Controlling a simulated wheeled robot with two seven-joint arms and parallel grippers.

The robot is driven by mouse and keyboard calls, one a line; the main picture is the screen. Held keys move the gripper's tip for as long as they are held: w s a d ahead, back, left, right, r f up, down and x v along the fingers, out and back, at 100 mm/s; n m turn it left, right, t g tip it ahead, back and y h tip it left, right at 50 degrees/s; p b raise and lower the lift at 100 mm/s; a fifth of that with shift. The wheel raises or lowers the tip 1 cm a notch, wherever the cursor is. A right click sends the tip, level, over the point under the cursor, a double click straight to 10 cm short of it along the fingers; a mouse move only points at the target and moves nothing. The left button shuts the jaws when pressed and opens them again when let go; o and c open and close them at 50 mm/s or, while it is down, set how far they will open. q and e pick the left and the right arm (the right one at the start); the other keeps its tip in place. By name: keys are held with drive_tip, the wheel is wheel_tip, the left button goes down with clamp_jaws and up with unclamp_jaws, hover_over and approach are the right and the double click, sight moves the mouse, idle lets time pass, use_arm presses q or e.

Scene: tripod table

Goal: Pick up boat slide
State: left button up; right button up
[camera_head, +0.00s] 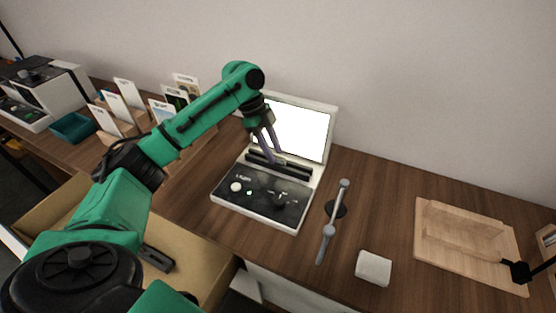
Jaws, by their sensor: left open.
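My left gripper (269,147) is open and points down over the console (255,206) with the white lit screen (290,128). Its fingertips are close above the dark slot strip at the foot of the screen; I cannot tell whether they touch anything. Several white cards with small pictures stand in wooden holders at the left, among them a front card (108,121) and a back card (187,86). The pictures are too small to tell which one, if any, is the boat slide. My right gripper is not in view.
A grey jointed stand (329,231) is right of the console. A teal bin (72,128) is at left.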

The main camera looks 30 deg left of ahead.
use_arm(q)
drive_tip(key=shift+f, duration=0.2)
clamp_jaws()
